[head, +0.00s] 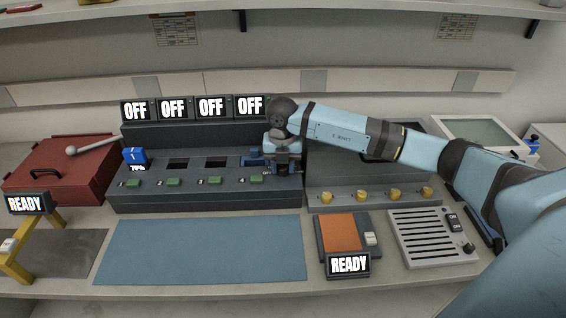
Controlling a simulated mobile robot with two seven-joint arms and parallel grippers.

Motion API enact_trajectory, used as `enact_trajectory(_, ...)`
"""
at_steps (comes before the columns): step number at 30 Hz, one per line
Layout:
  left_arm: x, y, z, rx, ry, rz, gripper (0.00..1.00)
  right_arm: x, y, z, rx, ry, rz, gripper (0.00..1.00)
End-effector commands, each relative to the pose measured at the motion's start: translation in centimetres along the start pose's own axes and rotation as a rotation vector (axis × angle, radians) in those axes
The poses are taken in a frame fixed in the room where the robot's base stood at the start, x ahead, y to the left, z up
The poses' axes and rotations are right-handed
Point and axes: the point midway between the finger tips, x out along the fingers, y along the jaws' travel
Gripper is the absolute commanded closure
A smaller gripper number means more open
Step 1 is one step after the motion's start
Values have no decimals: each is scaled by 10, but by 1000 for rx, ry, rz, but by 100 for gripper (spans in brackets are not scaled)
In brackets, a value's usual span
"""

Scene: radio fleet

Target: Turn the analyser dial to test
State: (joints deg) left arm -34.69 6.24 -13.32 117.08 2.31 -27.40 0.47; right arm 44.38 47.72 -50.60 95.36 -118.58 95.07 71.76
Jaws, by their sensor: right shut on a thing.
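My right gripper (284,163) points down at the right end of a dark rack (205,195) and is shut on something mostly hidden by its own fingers. A dark blue piece (256,159) shows just left of the fingers, at the rack's fourth bay. I cannot tell whether it is what I hold. No dial is legibly marked as the analyser's. A grey unit (325,187) right of the rack, partly behind my arm, has several yellow knobs (363,195) on its front. A small dark knob (468,247) sits on a slotted pale box (425,240). My left gripper is out of view.
A blue radio (135,156) stands in the rack's first bay, under several OFF displays (173,108). A red box (62,168) is at left. An orange-topped pad (340,232) has a READY sign (348,265). The blue mat (200,250) is clear.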

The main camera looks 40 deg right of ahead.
Motion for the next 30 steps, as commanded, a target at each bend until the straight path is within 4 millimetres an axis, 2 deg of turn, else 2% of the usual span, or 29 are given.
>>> enact_trajectory(12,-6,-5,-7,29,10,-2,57,-2,0,1,209,-2,2,88)
enact_trajectory(29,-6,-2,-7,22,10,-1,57,-2,0,2,244,-3,2,88)
enact_trajectory(30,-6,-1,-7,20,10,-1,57,-2,0,2,244,-3,2,60)
